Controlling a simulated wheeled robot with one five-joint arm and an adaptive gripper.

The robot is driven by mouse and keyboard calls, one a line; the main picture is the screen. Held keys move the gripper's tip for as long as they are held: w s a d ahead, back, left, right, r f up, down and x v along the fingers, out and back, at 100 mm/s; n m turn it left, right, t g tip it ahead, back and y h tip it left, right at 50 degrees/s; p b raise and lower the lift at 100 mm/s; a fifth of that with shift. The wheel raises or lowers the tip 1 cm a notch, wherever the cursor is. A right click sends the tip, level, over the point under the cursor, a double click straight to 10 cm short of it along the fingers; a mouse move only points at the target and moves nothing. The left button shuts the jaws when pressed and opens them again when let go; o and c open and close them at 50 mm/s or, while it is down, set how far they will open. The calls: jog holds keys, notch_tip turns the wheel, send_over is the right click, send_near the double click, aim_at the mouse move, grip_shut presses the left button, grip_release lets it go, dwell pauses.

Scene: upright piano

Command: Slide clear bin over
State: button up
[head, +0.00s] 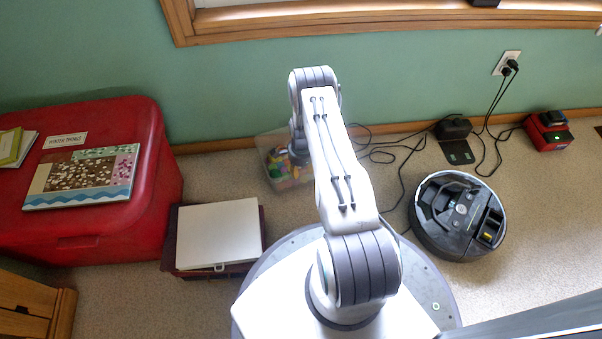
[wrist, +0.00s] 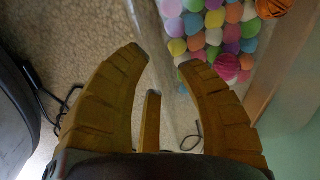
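The clear bin (head: 270,142) stands on the carpet by the green wall, partly hidden by my arm in the head view. It holds several colourful balls or toys. In the wrist view, the bin's clear wall (wrist: 150,30) runs past my fingertips, with pastel balls (wrist: 210,35) behind it. My gripper (wrist: 165,62) is open with its yellow-brown fingers spread. The right fingertip overlaps the bin and the left one is over carpet outside it. I cannot tell whether either touches. In the head view the fingers are hidden behind my arm.
A red tub (head: 150,200) with books on its lid stands left. A white-topped case (head: 220,233) lies before it. A round robot vacuum (head: 457,215) sits right of the bin. Black cables (head: 385,150) lie between them along the wall. Carpet left of the bin is partly clear.

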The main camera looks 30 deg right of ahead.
jog(key=shift+r, duration=1.1)
jog(key=shift+s, duration=0.15)
